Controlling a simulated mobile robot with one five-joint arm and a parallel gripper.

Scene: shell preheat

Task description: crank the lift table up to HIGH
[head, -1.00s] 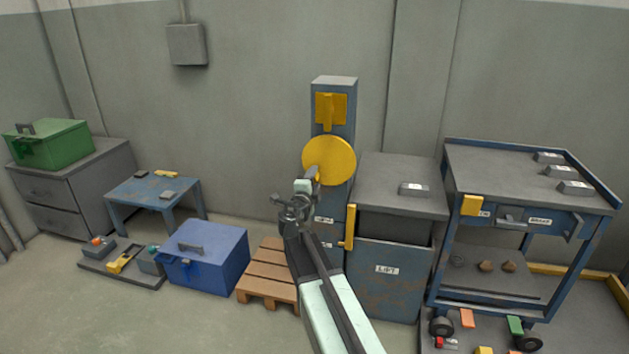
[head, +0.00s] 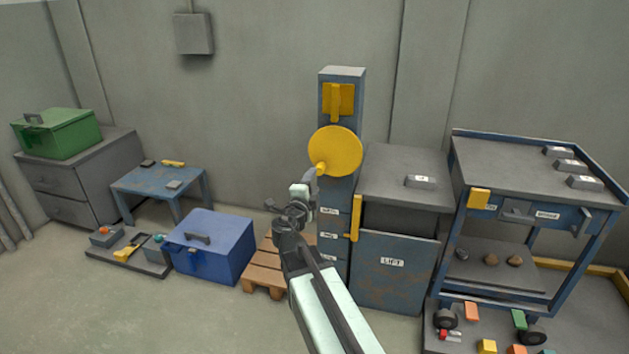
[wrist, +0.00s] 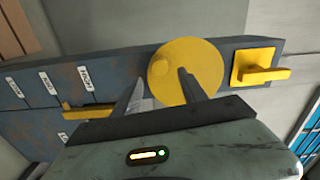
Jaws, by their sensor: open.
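The yellow crank disc (head: 335,147) is on the front of a blue-grey post (head: 342,78). Its small knob (wrist: 158,69) sits near the disc's edge, at the lower left in the head view. My gripper (wrist: 162,76) is open, its fingertips in front of the disc on either side of the knob; I cannot tell whether they touch it. The lift table (head: 398,278) stands right of the post, with a grey top. Its yellow pointer (head: 354,217) ends beside the post's labels, around the middle one. The HIGH label (wrist: 85,77) shows in the wrist view.
A yellow lever on a plate (head: 338,99) is above the disc. A grey block (head: 420,182) lies on the lift table's top. A blue cart (head: 520,160) stands to the right. A blue chest (head: 212,258) and a wooden pallet (head: 262,277) are on the floor to the left.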

